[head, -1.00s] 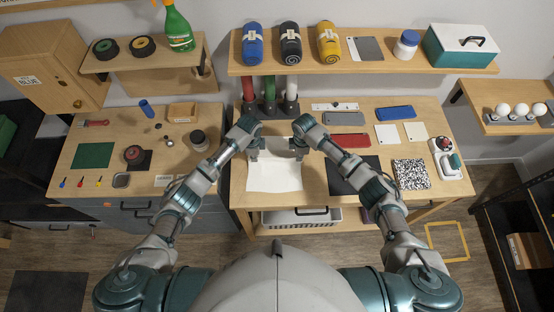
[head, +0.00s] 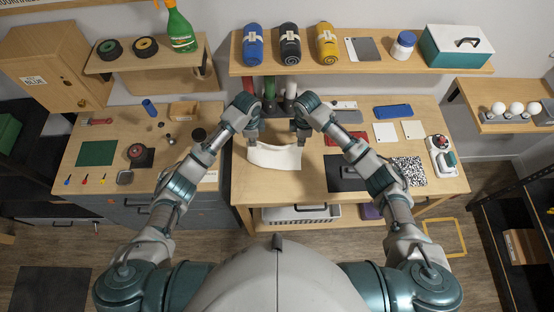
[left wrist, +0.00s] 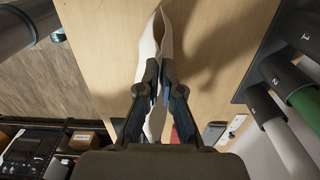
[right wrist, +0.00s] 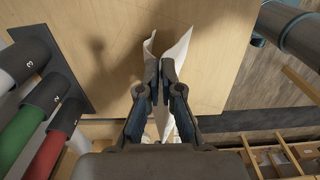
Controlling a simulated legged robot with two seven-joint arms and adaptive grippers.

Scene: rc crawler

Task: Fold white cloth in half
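The white cloth (head: 274,157) hangs between my two grippers over the middle table, its far edge held up and its lower edge curved, so it looks shorter than a flat sheet. My left gripper (head: 253,138) is shut on its left far corner; the left wrist view shows the cloth (left wrist: 150,40) pinched between the fingertips (left wrist: 153,72). My right gripper (head: 300,138) is shut on its right far corner; the right wrist view shows the cloth (right wrist: 177,52) folding out past the closed fingertips (right wrist: 160,70). Whether the lower edge touches the table is hard to tell.
The middle table (head: 270,188) is bare in front of the cloth. A black mat (head: 345,172) and a red case (head: 345,138) lie to the right. Upright tubes (head: 291,88) stand behind the grippers. A speckled sheet (head: 408,170) lies further right.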

